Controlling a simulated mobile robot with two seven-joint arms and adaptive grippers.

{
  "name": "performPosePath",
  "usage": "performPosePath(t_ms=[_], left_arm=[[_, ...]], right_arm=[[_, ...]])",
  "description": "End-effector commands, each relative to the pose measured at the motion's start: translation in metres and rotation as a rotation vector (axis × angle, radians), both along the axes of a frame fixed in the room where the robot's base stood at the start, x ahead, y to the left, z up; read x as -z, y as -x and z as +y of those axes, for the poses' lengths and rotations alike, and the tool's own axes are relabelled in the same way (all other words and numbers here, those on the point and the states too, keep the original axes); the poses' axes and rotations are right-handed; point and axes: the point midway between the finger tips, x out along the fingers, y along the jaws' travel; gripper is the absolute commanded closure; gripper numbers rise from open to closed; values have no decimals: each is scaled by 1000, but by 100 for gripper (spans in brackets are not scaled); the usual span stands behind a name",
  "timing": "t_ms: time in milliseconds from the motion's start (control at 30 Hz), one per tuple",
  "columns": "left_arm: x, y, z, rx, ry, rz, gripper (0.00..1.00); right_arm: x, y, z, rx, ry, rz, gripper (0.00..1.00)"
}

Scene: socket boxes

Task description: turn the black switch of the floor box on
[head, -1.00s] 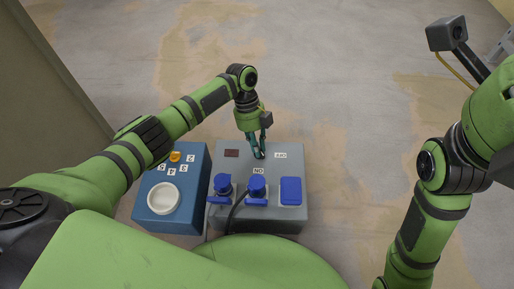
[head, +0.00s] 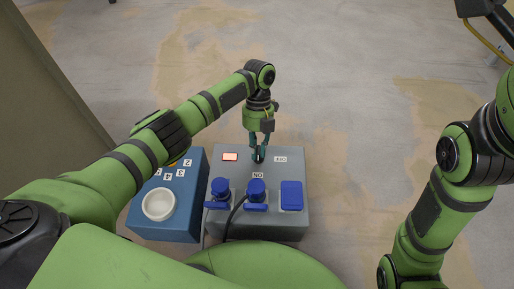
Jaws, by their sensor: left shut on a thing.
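The grey floor box (head: 290,220) stands on the floor in the middle of the head view. Its black switch (head: 258,158) is on the top face, with the OFF label (head: 281,159) to its right and the ON label (head: 258,175) just below it. My left gripper (head: 258,153) points down at the switch and is shut on it; the fingers hide most of it.
Two blue plugs (head: 219,188) (head: 256,189) and a shut blue lid (head: 291,195) sit on the box front. A black cable runs from the middle plug. A blue box (head: 184,215) with a white round dial (head: 158,204) stands to the left. Floor right of the box is free.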

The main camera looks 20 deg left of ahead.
Motion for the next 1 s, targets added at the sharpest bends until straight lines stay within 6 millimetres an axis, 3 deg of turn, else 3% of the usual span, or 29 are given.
performPosePath(t_ms=[367, 400, 433, 800, 1000], left_arm=[[1, 1, -1, 8, 1, 4, 100], [1, 1, -1, 8, 1, 4, 66], [1, 1, -1, 7, 1, 4, 57], [-2, -1, 0, 4, 1, 0, 57], [-28, -11, 3, 4, 0, -3, 57]], right_arm=[[-1, 1, 0, -1, -1, -5, 65], [-1, 1, 0, -1, -1, -5, 65], [-1, 1, 0, -1, -1, -5, 65], [0, 1, -1, -1, -5, -3, 65], [0, 1, -1, -1, -3, -3, 65]])
